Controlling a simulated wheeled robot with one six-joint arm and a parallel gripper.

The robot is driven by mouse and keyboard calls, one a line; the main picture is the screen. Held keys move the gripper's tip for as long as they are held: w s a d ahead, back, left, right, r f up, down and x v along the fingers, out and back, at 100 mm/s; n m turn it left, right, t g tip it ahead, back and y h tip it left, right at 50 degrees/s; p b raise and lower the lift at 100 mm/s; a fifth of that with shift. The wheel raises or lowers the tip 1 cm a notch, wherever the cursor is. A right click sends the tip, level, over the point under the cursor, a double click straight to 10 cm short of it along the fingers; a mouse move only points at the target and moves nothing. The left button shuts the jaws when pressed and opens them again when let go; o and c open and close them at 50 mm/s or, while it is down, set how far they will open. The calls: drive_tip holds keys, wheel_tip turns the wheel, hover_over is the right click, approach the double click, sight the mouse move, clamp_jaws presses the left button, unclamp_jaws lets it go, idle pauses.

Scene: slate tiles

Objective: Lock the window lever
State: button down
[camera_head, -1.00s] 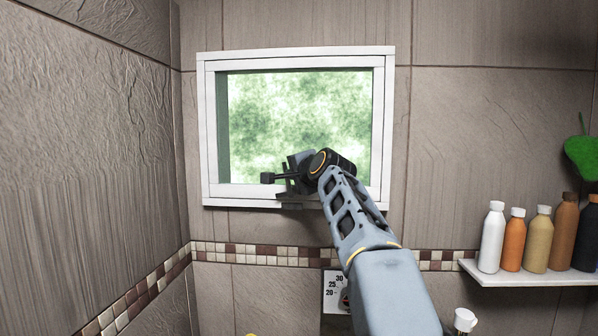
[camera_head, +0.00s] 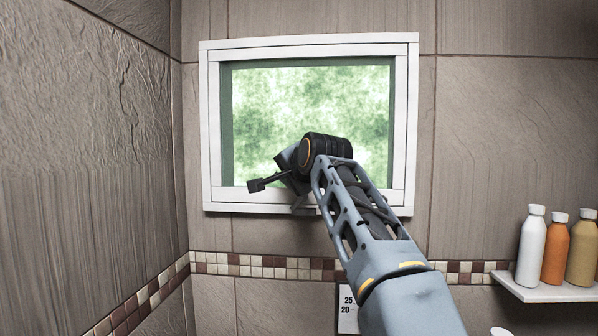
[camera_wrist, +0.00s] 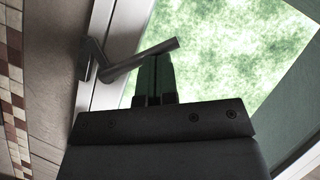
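The window lever (camera_wrist: 140,60) shows in the wrist view as a grey bent handle on the white window frame. Its arm slants up to the right, with its free end over the glass. My gripper (camera_wrist: 155,60) points at the lever, its two dark fingers side by side with almost no gap. The fingertips meet the lower edge of the lever arm near its free end; I cannot tell whether they touch it. No part of the lever shows between the fingers. In the head view my wrist hides most of the lever at the lower edge of the window (camera_head: 310,45).
The window has a white frame and green, cloudy glass. A tiled wall surrounds it, with a mosaic band (camera_head: 270,266) below. A white shelf (camera_head: 540,292) with several bottles stands at the right. A numbered card (camera_head: 347,308) is partly behind my arm.

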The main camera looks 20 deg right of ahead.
drive_tip(key=shift+w+a+f+b, duration=0.15)
drive_tip(key=shift+w+a+f, duration=0.1)
drive_tip(key=shift+a+f, duration=0.45)
drive_tip(key=shift+w+a+f+b, duration=0.2)
drive_tip(key=shift+a+f, duration=0.25)
drive_tip(key=shift+f, duration=0.3)
drive_tip(key=shift+w+a+f, duration=0.1)
drive_tip(key=shift+w+f, duration=0.05)
drive_tip(key=s+a+r+p, duration=0.2)
drive_tip(key=s+a+r, duration=0.1)
drive_tip(key=s+r, duration=0.6)
drive_tip(key=shift+r+p, duration=0.15)
drive_tip(key=shift+p, duration=0.15)
drive_tip(key=shift+a, duration=0.1)
idle(0.4)
